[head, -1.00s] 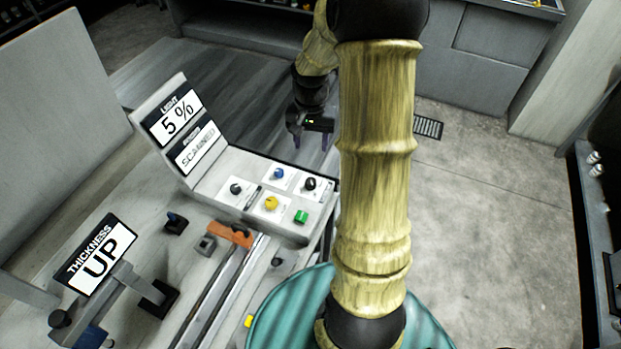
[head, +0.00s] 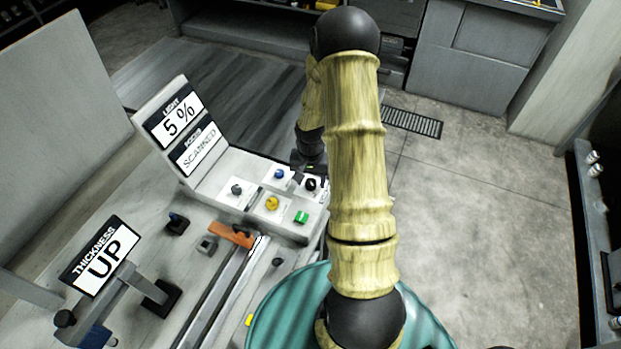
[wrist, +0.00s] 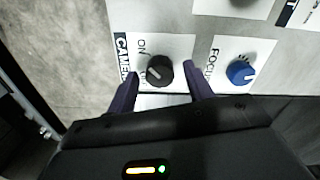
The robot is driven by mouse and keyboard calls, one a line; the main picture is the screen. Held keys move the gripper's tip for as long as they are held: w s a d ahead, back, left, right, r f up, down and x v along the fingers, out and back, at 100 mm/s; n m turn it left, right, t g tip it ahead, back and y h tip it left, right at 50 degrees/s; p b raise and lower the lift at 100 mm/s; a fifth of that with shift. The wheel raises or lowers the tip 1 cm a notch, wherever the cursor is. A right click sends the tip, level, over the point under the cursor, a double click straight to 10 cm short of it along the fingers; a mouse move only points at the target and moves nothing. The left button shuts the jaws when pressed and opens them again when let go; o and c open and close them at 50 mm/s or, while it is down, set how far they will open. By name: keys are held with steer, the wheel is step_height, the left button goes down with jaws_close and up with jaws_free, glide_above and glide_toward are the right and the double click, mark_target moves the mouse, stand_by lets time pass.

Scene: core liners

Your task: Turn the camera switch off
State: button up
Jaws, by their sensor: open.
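The camera switch is a black round knob (wrist: 159,70) on a white label reading "CAMERA" and "ON" in the wrist view. A pale mark shows on the knob's face; I cannot tell for sure which setting it marks. In the head view the black knob (head: 310,184) is at the panel's far right corner. My gripper (wrist: 160,72) is open, with one dark purple finger on each side of the knob. I cannot tell whether the fingers touch it. In the head view my gripper (head: 310,164) is at the panel's far edge, its fingers mostly hidden.
A blue focus knob (wrist: 240,72) sits close to the right of my gripper in the wrist view. The panel also has a yellow knob (head: 272,203), a green button (head: 301,217) and another dark knob (head: 236,190). A display (head: 180,124) reads "LIGHT 5 %" and "SCANNED".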

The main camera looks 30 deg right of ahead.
steer(key=shift+f, duration=0.15)
steer(key=shift+c, duration=0.4)
steer(key=c, duration=0.9)
